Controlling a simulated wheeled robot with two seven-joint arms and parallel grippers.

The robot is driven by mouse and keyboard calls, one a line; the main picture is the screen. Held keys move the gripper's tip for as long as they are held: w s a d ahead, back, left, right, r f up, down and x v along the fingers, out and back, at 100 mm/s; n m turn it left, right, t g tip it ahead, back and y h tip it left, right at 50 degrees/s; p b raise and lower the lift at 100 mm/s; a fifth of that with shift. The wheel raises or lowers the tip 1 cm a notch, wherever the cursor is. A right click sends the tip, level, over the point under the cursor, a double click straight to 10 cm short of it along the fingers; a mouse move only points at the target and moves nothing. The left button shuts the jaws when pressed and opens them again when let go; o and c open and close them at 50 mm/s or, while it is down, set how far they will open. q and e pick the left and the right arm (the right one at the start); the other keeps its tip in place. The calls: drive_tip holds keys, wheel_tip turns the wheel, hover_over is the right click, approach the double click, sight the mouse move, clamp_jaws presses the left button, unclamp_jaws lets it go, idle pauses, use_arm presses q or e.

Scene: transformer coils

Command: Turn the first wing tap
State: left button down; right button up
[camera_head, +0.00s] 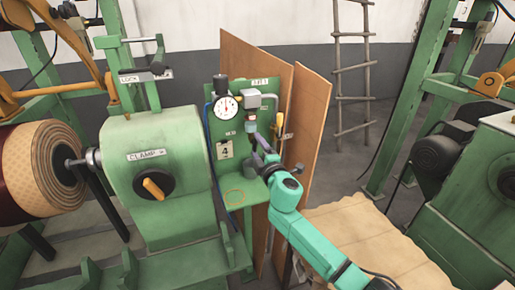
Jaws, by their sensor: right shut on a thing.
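My right gripper (259,158) is at the green panel (226,178), just below and right of a small unit with a grey top (252,100) and a teal lower part. Its dark fingers are shut on a small part there, which seems to be the wing tap. The fingers and wrist hide most of that part, so its angle cannot be told. A round white gauge (227,106) with a black knob above it is on the same panel, to the upper left. My left gripper is not in view.
A green clamp machine (158,190) with an orange-handled knob (153,188) stands left of the panel. Wooden boards (310,110) stand close behind my right arm. A ladder (352,75) leans at the back.

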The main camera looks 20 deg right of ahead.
drive_tip(key=shift+f+n, duration=0.1)
drive_tip(key=shift+n, duration=0.7)
drive_tip(key=o, duration=1.3)
drive_tip(key=s, duration=0.5)
drive_tip(key=s+b, duration=0.1)
drive_tip(key=s, duration=0.3)
drive_tip(key=s+d+b, duration=0.1)
drive_tip(key=s, duration=0.4)
drive_tip(key=shift+s, duration=0.3)
